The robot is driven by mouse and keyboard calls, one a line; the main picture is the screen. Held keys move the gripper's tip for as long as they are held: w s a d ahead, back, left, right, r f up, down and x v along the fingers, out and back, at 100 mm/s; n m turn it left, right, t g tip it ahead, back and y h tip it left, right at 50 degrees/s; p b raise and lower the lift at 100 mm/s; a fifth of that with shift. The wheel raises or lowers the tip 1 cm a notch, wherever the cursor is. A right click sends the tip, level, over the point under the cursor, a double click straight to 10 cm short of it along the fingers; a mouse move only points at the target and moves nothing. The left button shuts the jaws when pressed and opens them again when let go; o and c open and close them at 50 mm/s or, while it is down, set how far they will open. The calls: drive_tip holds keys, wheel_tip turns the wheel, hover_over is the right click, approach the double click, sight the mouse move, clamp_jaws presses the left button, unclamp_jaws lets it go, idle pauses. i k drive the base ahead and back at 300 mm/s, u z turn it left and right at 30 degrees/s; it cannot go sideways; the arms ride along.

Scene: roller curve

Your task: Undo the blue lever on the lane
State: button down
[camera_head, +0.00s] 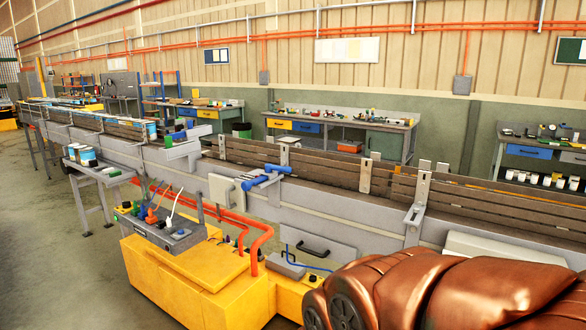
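A blue lever (266,178) is mounted on the near side of the long conveyor lane (330,208), slightly left of the picture's middle. Its bar slopes, with the left end lower and the right end near the lane's top edge. A pale grey box (226,191) sits just left of it on the lane's side. A copper-coloured rounded body fills the bottom right corner; I cannot tell which part it is. My gripper is not seen in this view.
A yellow machine (200,277) with orange pipes and a grey control box (165,228) of small levers stands before the lane, below the blue lever. A grey side table (100,177) is at left. Workbenches (345,128) line the back wall. Open floor lies at lower left.

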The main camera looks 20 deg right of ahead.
sight(269, 167)
drive_tip(key=u, duration=0.3)
drive_tip(key=i, duration=1)
drive_tip(key=u, duration=0.7)
